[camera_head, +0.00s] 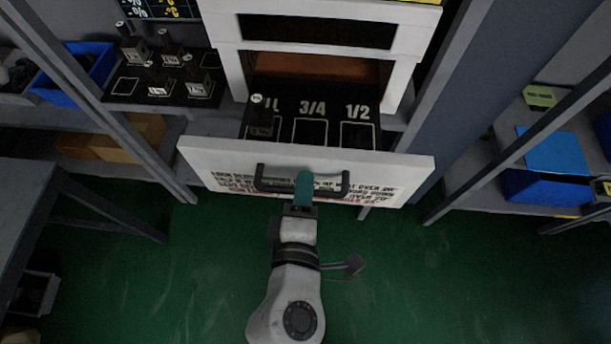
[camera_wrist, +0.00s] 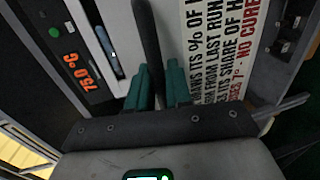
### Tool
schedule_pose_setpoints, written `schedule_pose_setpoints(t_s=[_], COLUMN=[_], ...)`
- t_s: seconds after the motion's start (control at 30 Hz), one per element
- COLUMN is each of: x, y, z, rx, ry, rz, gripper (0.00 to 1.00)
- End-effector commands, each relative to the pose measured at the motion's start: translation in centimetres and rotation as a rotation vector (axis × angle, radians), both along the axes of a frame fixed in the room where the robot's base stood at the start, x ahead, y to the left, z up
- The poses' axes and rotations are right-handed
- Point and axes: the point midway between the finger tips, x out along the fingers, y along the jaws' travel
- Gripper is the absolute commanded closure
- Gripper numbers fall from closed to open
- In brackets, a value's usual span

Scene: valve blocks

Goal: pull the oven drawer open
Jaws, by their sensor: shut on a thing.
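The white oven drawer (camera_head: 225,160) stands well out from the oven body (camera_head: 225,50) in the head view, with lettering on its front. Its black bar handle (camera_head: 272,187) runs across the front and also shows in the wrist view (camera_wrist: 147,35). My gripper (camera_head: 303,182) is shut on the middle of the handle, its teal fingers (camera_wrist: 158,88) on either side of the bar. Inside the drawer is a black insert (camera_head: 335,110) marked 3/4 and 1/2, with a dark block (camera_head: 262,120) in the left place. The fingers hide the handle's middle.
A shelf at left holds several valve blocks (camera_head: 160,85) and a blue bin (camera_head: 75,75). Grey posts (camera_head: 460,100) stand on both sides of the oven. A blue bin (camera_head: 545,185) is at right. The green floor (camera_head: 400,280) in front is clear.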

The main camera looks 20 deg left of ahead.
Motion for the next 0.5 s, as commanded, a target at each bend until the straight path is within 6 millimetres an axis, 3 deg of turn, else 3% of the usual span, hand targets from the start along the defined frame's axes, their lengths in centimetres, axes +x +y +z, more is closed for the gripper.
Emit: schedule_pose_setpoints(t_s=[0.3, 0.33, 0.5], x=[-0.07, -0.07, -0.05], y=[0.01, 0.02, 0.02], z=[-0.12, -0.12, -0.08], rx=[-0.001, -0.001, 0.000], ry=[0.002, 0.002, 0.001], rz=[0.001, 0.001, 0.000], gripper=[1.00, 0.79, 0.65])
